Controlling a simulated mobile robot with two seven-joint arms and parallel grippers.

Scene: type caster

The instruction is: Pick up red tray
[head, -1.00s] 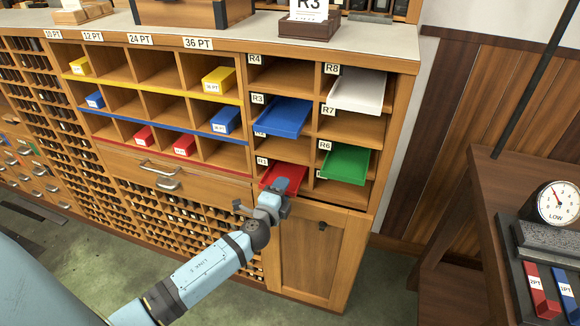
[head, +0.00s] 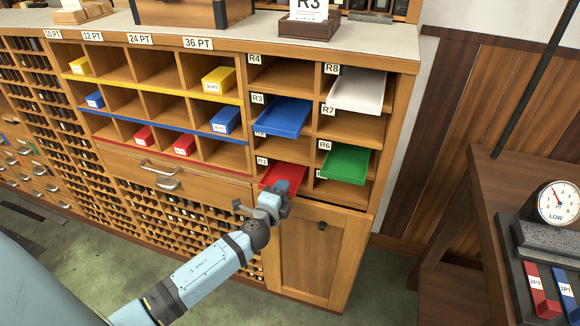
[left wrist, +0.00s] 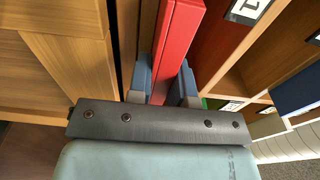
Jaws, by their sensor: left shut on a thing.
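The red tray (head: 284,175) sits in the R1 slot, low in the right-hand part of the cabinet, with its front edge at the slot opening. My left gripper (head: 279,188) is at that front edge and partly covers it. In the left wrist view the red tray (left wrist: 176,45) runs between the two fingers of my left gripper (left wrist: 164,88), which are shut on it. The back of the tray is hidden inside the slot. My right gripper does not show.
A blue tray (head: 283,117) is above, a green tray (head: 345,163) to the right, and a white tray (head: 357,91) higher up. A cabinet door (head: 310,250) lies below. A dark table (head: 500,190) with a gauge (head: 558,204) stands at right.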

